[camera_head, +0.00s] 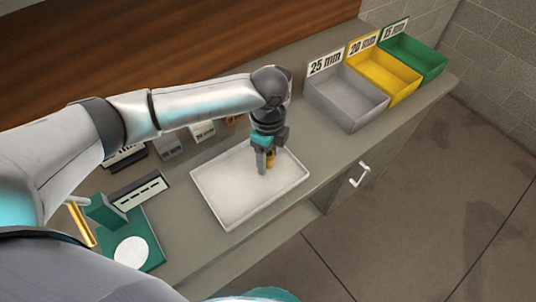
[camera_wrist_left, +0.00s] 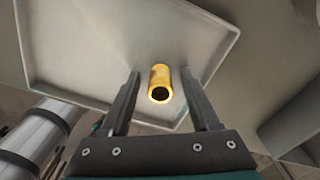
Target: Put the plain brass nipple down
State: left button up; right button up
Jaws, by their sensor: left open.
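The plain brass nipple (camera_wrist_left: 160,84) is a short gold tube with an open end. In the left wrist view it is between the two fingers of my left gripper (camera_wrist_left: 158,98), with a gap on each side. In the head view the nipple (camera_head: 270,158) shows small beside the fingers of my left gripper (camera_head: 266,160), over the white tray (camera_head: 225,197). The tray also shows in the left wrist view (camera_wrist_left: 85,45). My left gripper is open around the nipple. I cannot tell exactly how the nipple rests on the tray. My right gripper is not in view.
Grey 25 mm (camera_head: 345,98), yellow 20 mm (camera_head: 385,78) and green 15 mm (camera_head: 415,58) bins stand at the counter's far right. A green fixture with a white disc (camera_head: 131,252) is at the near left. Small labelled items (camera_head: 168,147) stand behind the tray.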

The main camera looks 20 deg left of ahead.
pick_arm(q)
notch_tip(320, 180, up, 12)
jog(key=p, duration=0.2)
jog(key=shift+r, duration=0.15)
